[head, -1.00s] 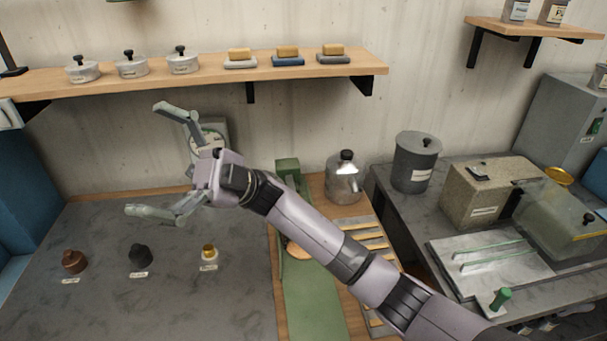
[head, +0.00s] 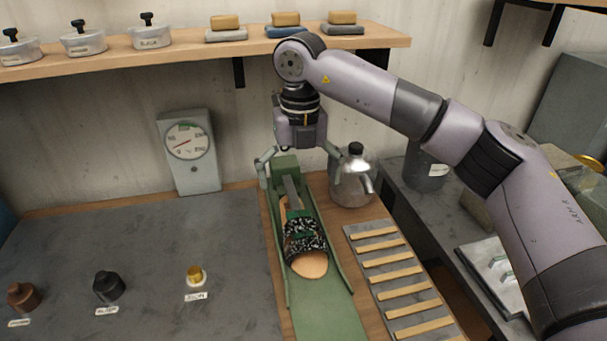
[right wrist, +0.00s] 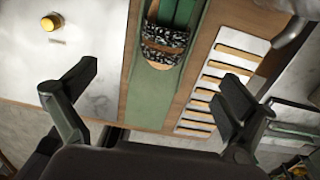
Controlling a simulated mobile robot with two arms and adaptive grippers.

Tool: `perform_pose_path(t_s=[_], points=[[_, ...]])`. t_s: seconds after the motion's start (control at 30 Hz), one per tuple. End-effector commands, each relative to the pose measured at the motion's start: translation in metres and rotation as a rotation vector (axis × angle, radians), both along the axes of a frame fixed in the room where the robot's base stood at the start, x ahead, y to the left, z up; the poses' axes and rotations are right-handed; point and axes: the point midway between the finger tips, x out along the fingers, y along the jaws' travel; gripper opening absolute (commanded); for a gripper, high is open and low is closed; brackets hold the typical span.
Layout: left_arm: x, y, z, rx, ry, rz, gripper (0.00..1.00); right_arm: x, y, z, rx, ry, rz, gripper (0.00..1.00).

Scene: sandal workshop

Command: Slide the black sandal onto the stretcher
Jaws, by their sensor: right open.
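The black sandal (head: 305,238), with black-and-white speckled straps and a tan sole, lies lengthwise in the green channel of the stretcher (head: 322,312). A grey bar and a green block are at the far end of the channel, behind the straps. How far the bar reaches into the sandal is unclear. My right gripper (head: 299,172) hangs fingers-down over that far end, open and empty, its fingers spread to either side. The right wrist view shows its spread fingers (right wrist: 160,92), with the sandal (right wrist: 163,42) beyond them. My left gripper is not in view.
A metal kettle (head: 352,180) stands close right of my right gripper. A dial gauge (head: 188,148) stands at the back. A slatted rack (head: 399,280) lies right of the stretcher. Small knobbed pots (head: 108,287) sit on the grey worktop. A wooden shelf (head: 190,50) runs above.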

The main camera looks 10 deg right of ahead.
Motion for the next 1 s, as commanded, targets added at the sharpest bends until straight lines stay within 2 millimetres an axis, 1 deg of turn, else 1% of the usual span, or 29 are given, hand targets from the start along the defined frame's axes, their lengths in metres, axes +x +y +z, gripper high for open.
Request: perform_pose_path(t_s=[0.03, 0.1, 0.4, 0.57, 0.67, 1.0], points=[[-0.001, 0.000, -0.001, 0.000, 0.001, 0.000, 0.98, 0.002, -0.004, 0.001, -0.016, -0.010, -0.009, 1.00], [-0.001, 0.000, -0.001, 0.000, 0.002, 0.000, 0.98, 0.003, -0.007, 0.002, -0.025, -0.016, -0.014, 1.00], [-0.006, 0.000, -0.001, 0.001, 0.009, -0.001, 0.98, 0.003, -0.007, 0.002, -0.025, -0.016, -0.014, 1.00], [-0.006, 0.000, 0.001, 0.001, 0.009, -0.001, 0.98, 0.003, -0.007, -0.007, -0.025, -0.013, -0.014, 1.00], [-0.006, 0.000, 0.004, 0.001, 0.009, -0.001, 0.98, 0.003, -0.007, -0.020, -0.025, -0.012, -0.014, 1.00], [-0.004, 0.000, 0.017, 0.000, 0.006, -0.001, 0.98, 0.002, -0.007, -0.086, -0.024, -0.010, -0.013, 1.00]])
